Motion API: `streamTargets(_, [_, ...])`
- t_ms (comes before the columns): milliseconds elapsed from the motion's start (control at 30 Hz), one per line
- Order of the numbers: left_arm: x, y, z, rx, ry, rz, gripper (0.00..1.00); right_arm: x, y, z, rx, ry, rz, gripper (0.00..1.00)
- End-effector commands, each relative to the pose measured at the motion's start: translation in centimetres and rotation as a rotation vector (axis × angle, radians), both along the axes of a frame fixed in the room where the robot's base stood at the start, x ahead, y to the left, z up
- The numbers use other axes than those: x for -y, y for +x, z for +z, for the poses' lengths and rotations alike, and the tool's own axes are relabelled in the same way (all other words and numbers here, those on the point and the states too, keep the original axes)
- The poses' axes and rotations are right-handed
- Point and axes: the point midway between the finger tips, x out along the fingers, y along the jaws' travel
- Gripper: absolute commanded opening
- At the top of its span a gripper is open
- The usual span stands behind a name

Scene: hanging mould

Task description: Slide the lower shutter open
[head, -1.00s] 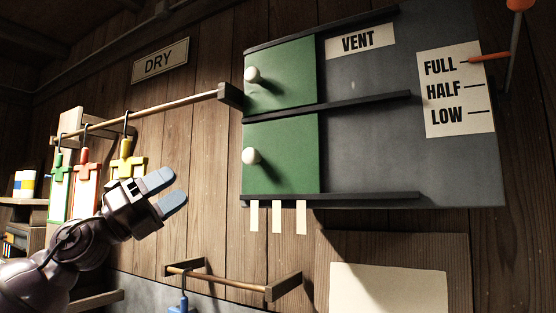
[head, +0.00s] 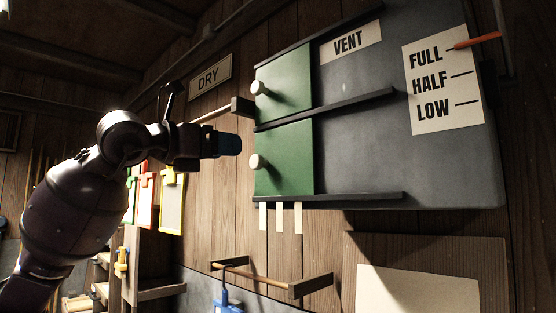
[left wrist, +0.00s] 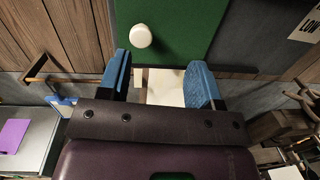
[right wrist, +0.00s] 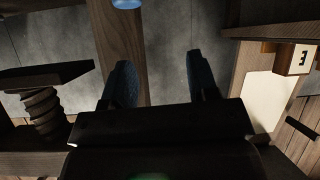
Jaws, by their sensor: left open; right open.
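The lower shutter (head: 290,160) is a green panel at the left end of the grey vent board, between two dark rails. Its white round knob (head: 257,162) sits near its left edge. The green panel (left wrist: 180,30) and the knob (left wrist: 141,36) also show in the left wrist view, beyond the fingertips. My left gripper (head: 232,145) is to the left of the knob in the head view, apart from it. Its blue fingers (left wrist: 165,85) are open and empty. My right gripper (right wrist: 162,80) is open and empty, away from the shutter; it is not in the head view.
The upper green shutter (head: 285,80) with its own knob is above. A grey vent board (head: 360,150) with clear space lies to the right. A wooden rod (head: 210,113) ends left of the shutters. A low peg rail (head: 270,280) is below.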

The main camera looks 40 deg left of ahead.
Motion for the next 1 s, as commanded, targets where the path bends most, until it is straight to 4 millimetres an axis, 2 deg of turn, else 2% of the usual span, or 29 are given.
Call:
streamTargets(100, [-1.1,0.2,-0.7,-0.049,-0.021,0.064,0.59,0.2,0.1,0.1,0.002,-0.004,0.003,0.54])
streamTargets(367, [-1.1,1.5,-0.9,-0.071,-0.048,0.07,0.59,-0.6,0.3,0.9,0.007,0.011,0.0,0.54])
streamTargets(700, [-0.6,6.5,-0.7,-0.071,-0.047,0.068,0.59,-0.4,0.3,3.0,0.006,0.01,-0.003,0.54])
streamTargets(1000, [-0.3,10.1,-0.9,-0.071,-0.047,0.067,0.59,0.0,-1.0,3.3,-0.025,0.005,-0.007,0.54])
